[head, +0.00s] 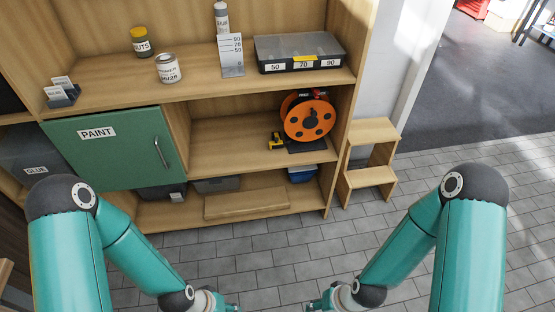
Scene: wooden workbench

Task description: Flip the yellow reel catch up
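An orange cable reel (308,117) stands on the middle shelf, on the right side of the shelf unit. A small yellow and black piece (277,140) sits at the reel's lower left, close to its dark base (307,147). It is the only yellow part by the reel, but it is too small to tell its position or whether it is joined to the base. My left gripper (230,306) and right gripper (314,306) are low at the bottom edge, well apart from the reel. Both are partly cut off, and their finger openings are unclear.
A green PAINT door (112,147) with a handle closes the left compartment. A low step stool (371,160) stands right of the shelf unit. An organiser case (300,53) sits above the reel. The tiled floor (270,265) before the shelves is clear.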

